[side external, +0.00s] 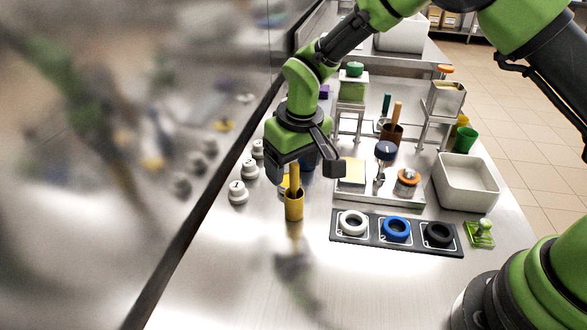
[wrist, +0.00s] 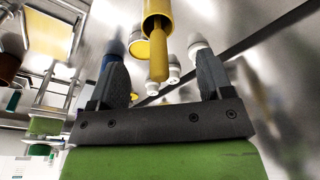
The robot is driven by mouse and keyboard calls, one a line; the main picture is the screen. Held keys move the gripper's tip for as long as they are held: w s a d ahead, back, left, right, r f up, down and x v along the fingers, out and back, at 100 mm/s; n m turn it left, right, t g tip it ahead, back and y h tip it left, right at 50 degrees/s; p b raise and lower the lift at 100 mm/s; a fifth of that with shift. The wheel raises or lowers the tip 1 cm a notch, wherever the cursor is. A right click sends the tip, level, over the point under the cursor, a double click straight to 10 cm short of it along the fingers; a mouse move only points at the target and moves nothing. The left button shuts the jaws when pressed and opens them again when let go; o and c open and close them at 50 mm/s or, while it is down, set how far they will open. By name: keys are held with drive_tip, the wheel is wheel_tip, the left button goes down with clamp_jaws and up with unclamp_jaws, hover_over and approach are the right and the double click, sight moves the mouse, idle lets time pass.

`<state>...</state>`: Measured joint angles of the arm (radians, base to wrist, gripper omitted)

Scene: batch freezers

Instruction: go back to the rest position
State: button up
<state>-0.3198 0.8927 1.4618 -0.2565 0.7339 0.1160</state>
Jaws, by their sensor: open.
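My gripper (side external: 305,170) is open above the steel counter (side external: 235,265). A yellow cup (side external: 293,207) stands on the counter just below it, with a yellow-handled tool (side external: 293,178) upright in it. In the wrist view my gripper's two dark fingers (wrist: 160,65) are spread wide. The yellow handle (wrist: 158,62) shows between them with clear gaps on both sides, and the yellow cup (wrist: 158,14) is beyond. The handle does not appear to be gripped. The rest position itself is not marked in either view.
A dark tray (side external: 345,238) with white, blue and black rings lies to the right. A white bin (side external: 467,183), jars and metal stands crowd the right and back. The front counter is clear.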

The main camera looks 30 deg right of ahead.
drive_tip(key=shift+r, duration=2.2)
drive_tip(key=shift+r, duration=0.15)
drive_tip(key=s+d+r+m+t+y, duration=0.1)
drive_tip(key=s+d+r, duration=0.2)
drive_tip(key=s+r, duration=0.3)
drive_tip(key=s+d+r+m+t, duration=0.2)
drive_tip(key=s+d+r, duration=0.15)
drive_tip(key=r, duration=0.45)
drive_tip(key=s+d+r+m+t, duration=0.1)
drive_tip(key=s+d+r+t, duration=0.1)
drive_tip(key=s, duration=1.2)
drive_tip(key=shift+s+d+m+y, duration=0.3)
drive_tip(key=shift+d+m+y, duration=0.1)
